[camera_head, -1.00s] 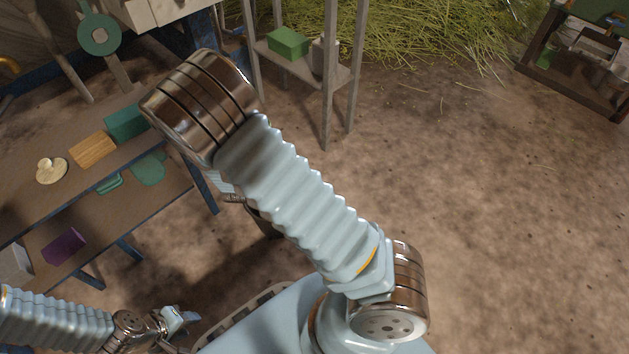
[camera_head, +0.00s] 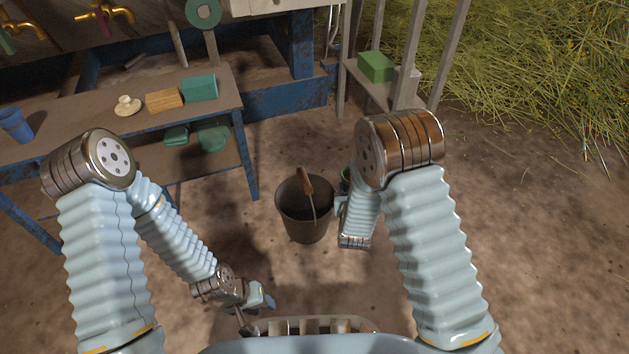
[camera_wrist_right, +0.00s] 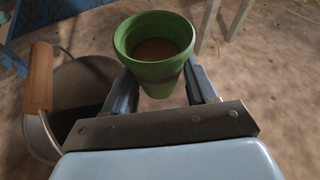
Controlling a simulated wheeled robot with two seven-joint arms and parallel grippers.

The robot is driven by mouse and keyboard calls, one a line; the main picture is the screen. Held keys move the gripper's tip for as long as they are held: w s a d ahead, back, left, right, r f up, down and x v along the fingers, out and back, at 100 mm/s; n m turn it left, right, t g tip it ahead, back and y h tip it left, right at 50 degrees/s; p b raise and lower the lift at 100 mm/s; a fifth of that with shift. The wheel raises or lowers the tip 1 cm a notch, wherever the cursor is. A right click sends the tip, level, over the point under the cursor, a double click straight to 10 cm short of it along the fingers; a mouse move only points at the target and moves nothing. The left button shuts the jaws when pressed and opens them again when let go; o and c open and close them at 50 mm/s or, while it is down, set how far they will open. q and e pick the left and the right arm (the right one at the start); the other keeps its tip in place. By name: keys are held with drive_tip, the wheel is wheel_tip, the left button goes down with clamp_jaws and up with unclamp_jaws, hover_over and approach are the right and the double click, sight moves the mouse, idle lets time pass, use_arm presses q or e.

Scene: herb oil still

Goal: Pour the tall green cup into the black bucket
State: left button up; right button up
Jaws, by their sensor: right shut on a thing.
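The black bucket (camera_head: 290,222) stands on the ground in the middle of the head view, its wooden-grip handle (camera_head: 305,182) raised. In the right wrist view the bucket (camera_wrist_right: 84,90) is at left. The tall green cup (camera_wrist_right: 152,68) is upright between the fingers of my right gripper (camera_wrist_right: 165,88), with brown contents inside. In the head view only a sliver of the cup (camera_head: 345,178) shows beside my right arm, to the right of the bucket. My left gripper (camera_head: 257,312) is low, nearer me than the bucket, with its fingers apart and empty.
A workbench (camera_head: 75,149) at left holds a blue cup (camera_head: 15,125), an orange block (camera_head: 165,100) and a teal box (camera_head: 199,88). A shelf stand (camera_head: 372,92) with a green box (camera_head: 376,66) is behind the right arm. Bare ground surrounds the bucket.

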drive_tip(key=shift+a+r, duration=0.1)
drive_tip(key=shift+a, duration=0.05)
drive_tip(key=shift+w+a+r+n+h, duration=0.1)
drive_tip(key=shift+a+r+n+h, duration=0.25)
drive_tip(key=shift+a+n+h, duration=0.3)
drive_tip(key=shift+a+r+n+h, duration=0.3)
drive_tip(key=shift+a+n+h, duration=0.1)
drive_tip(key=shift+n, duration=0.35)
drive_tip(key=shift+a+r+n+h+p, duration=0.25)
drive_tip(key=shift+a+r+n+p, duration=0.05)
drive_tip(key=shift+a+n+p, duration=0.1)
drive_tip(key=shift+w+a+r+n+t+h+p, duration=0.1)
drive_tip(key=shift+a+r+n+t+h+p, duration=0.3)
drive_tip(key=shift+a+n+p, duration=0.3)
drive_tip(key=shift+a+r+n+h, duration=0.2)
drive_tip(key=shift+r+n+h, duration=0.3)
drive_tip(key=shift+n, duration=0.2)
idle(0.6)
drive_tip(key=shift+r+n, duration=0.3)
drive_tip(key=shift+n, duration=0.3)
idle(0.7)
drive_tip(key=shift+a+r+n+t+h, duration=0.1)
drive_tip(key=shift+r+n+t+h, duration=0.15)
drive_tip(key=shift+r+n+h, duration=0.35)
drive_tip(key=shift+r+n+t+h, duration=0.2)
drive_tip(key=shift+n+t+h, duration=0.1)
drive_tip(key=shift+n, duration=0.5)
idle(1.4)
